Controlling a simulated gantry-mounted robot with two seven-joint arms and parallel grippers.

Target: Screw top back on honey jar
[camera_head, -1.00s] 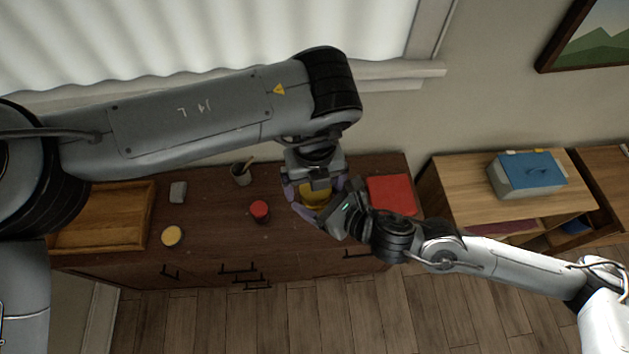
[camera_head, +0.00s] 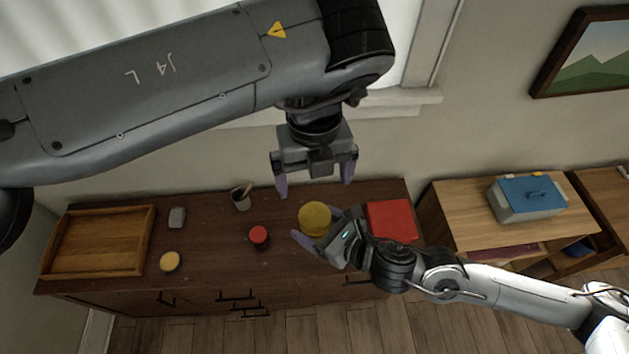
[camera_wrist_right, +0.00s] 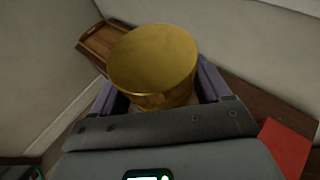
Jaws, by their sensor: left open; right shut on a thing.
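The honey jar (camera_head: 316,231) stands at the right part of the dark wooden cabinet, with a round gold top (camera_head: 314,216) over it. In the right wrist view the gold top (camera_wrist_right: 152,58) looks level and covers the jar's mouth; I cannot tell whether it is screwed tight. My right gripper (camera_head: 322,228) is shut around the jar's sides, with purple fingers on either side below the top. My left gripper (camera_head: 315,186) is open and empty above and behind the jar, fingers pointing down, apart from the top.
On the cabinet (camera_head: 215,260) are a red-topped jar (camera_head: 259,236), a small yellow-topped jar (camera_head: 170,261), a cup with a stick (camera_head: 240,201), a grey block (camera_head: 177,217), a wooden tray (camera_head: 95,245) and a red item (camera_head: 391,221). A blue-lidded box (camera_head: 530,195) stands at right.

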